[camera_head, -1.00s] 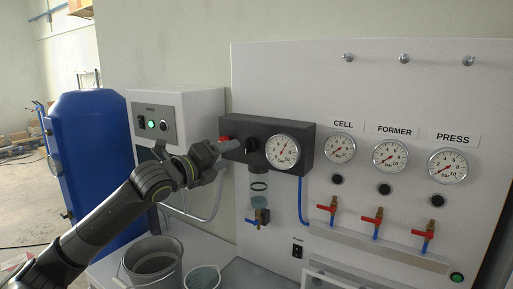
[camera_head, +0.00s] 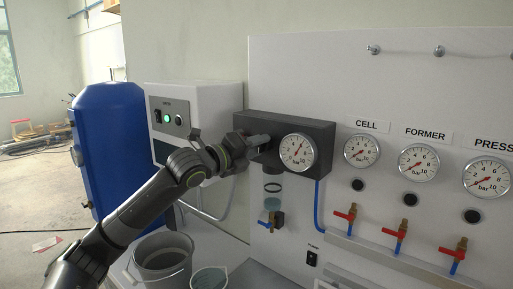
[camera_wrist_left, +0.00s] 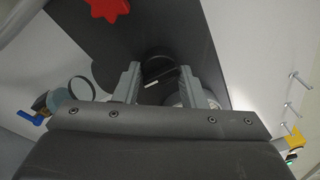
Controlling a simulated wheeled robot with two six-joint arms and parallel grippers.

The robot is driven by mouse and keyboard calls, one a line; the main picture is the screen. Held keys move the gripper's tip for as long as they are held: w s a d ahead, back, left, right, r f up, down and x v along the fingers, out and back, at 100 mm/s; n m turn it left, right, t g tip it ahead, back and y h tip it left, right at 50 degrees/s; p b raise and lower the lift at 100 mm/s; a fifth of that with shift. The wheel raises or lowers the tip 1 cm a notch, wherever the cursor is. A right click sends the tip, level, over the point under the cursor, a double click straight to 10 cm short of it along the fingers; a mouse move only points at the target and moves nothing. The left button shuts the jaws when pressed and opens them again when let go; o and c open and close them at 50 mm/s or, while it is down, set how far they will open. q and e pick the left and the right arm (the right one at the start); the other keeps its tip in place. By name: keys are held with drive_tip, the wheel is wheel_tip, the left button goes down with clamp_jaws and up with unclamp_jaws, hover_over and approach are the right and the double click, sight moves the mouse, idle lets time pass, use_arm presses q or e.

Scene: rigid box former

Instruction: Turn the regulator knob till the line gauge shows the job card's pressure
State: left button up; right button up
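The black regulator block (camera_head: 325,135) is mounted on the panel, with the round white line gauge (camera_head: 297,152) on its front. The gauge's red needle points up and to the right; I cannot read the exact value. My left gripper (camera_head: 258,141) is at the block's front, left of the gauge. In the left wrist view, the dark knob (camera_wrist_left: 157,72) with a white mark shows between the spread fingers of my left gripper (camera_wrist_left: 158,70). I cannot tell whether the fingers touch it. My right gripper and the job card are not in view.
A red star-shaped handle (camera_wrist_left: 108,8) is near the fingers. A grey bucket (camera_head: 161,262) stands below my left arm.

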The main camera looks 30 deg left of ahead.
use_arm(q)
drive_tip(key=c, duration=0.4)
drive_tip(key=shift+n, duration=1.5)
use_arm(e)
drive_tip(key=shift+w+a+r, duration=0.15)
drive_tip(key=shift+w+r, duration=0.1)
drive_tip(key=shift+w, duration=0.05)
use_arm(q)
drive_tip(key=shift+f, duration=0.1)
drive_tip(key=o, duration=1)
drive_tip(key=shift+c, duration=0.2)
drive_tip(key=shift+p, duration=0.3)
